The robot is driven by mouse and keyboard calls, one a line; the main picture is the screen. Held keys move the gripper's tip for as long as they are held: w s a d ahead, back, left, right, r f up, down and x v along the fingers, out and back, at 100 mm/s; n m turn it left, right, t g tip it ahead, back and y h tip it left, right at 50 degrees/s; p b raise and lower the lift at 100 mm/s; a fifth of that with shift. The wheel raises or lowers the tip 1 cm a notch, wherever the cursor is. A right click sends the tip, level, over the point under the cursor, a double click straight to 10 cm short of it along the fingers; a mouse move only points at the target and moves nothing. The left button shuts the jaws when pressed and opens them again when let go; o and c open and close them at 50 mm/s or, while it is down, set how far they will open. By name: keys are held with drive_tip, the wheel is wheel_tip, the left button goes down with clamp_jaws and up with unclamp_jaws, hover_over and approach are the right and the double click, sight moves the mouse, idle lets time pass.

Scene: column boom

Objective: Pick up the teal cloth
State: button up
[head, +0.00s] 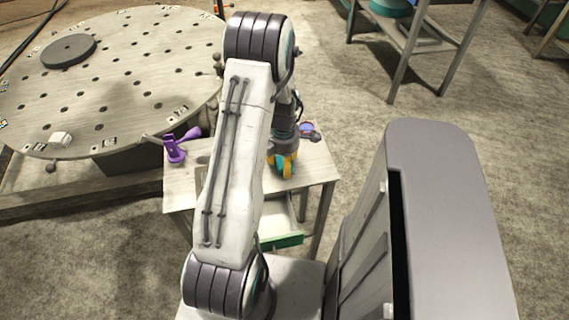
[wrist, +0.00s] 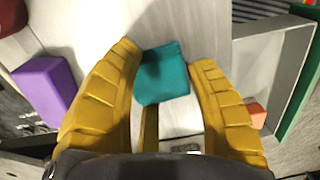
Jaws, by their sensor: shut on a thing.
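The teal cloth (wrist: 165,75) is a small folded piece between the two yellow fingers of my gripper (wrist: 165,58) in the wrist view. My gripper is shut on it, with a finger on either side. In the head view my gripper (head: 283,166) is low over the small wooden table (head: 318,165), partly behind my arm. A bit of teal shows between its fingers there, but I cannot tell cloth from gripper parts.
A purple object (head: 173,150) stands at the small table's left; it also shows in the wrist view (wrist: 45,88). A green-fronted drawer (head: 281,241) is open below, with an orange item (wrist: 258,115) at it. A large round perforated table (head: 125,75) is at left.

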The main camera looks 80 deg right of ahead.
drive_tip(key=shift+r, duration=0.45)
wheel_tip(320, 180, up, 4)
drive_tip(key=shift+s+a+f, duration=0.1)
drive_tip(key=shift+a+f, duration=0.05)
drive_tip(key=shift+f, duration=0.05)
drive_tip(key=s+a+r, duration=0.1)
drive_tip(key=a+r, duration=0.2)
drive_tip(key=a, duration=0.2)
drive_tip(key=s+a+r+b, duration=0.1)
drive_tip(key=s+a+r, duration=0.1)
drive_tip(key=a, duration=0.4)
drive_tip(key=shift+r, duration=0.75)
